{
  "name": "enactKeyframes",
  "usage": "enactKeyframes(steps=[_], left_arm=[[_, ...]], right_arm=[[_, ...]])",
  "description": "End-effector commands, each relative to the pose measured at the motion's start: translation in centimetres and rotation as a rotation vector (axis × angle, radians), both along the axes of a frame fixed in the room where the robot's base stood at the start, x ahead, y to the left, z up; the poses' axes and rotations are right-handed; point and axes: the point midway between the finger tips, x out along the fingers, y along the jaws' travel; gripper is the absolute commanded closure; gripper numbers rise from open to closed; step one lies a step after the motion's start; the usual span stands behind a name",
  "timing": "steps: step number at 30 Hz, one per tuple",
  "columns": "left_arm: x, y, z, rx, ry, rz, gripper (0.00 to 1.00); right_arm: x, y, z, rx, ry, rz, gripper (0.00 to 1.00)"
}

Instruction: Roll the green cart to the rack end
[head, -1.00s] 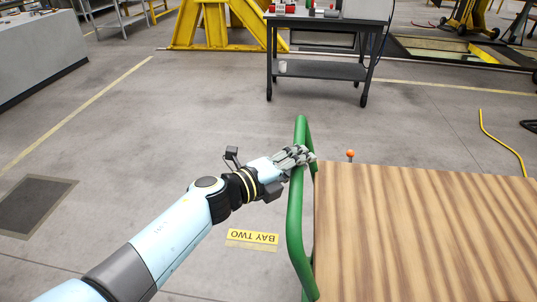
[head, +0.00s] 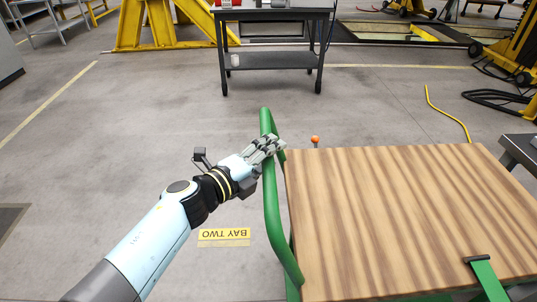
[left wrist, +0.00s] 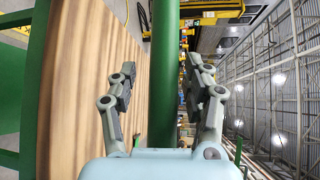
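The green cart has a striped wooden deck (head: 390,215) and a curved green tube handle (head: 270,205) along its left side in the head view. My left gripper (head: 268,149) is at the upper part of this handle. In the left wrist view the green bar (left wrist: 163,75) runs between the two fingers of my left gripper (left wrist: 165,85). The fingers stand apart, with a visible gap on each side of the bar. A green strip with a black end (head: 485,278) shows at the deck's lower right. My right gripper is out of view. I cannot tell which thing is the rack end.
A dark work table (head: 272,60) on wheels stands beyond the cart. A yellow frame (head: 165,25) and a grey shelf (head: 50,20) are at the back left. A yellow cable (head: 445,112) and black hoses (head: 500,98) lie at right. Floor around the BAY TWO label (head: 224,234) is clear.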

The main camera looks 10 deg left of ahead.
Motion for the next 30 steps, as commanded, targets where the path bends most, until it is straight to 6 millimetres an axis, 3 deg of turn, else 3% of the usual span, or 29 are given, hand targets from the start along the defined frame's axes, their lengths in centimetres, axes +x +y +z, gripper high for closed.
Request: enactKeyframes(steps=[8, 21, 30], left_arm=[[-1.1, 0.7, 0.2, 0.001, -0.002, 0.001, 0.51], [-8.8, 5.2, 1.4, 0.001, 0.0, 0.0, 0.51], [-10.2, 6.1, 1.7, -0.001, -0.001, 0.0, 0.51]], right_arm=[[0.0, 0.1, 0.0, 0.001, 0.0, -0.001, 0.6], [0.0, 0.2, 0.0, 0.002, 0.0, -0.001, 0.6], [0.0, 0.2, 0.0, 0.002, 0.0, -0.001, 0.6]])
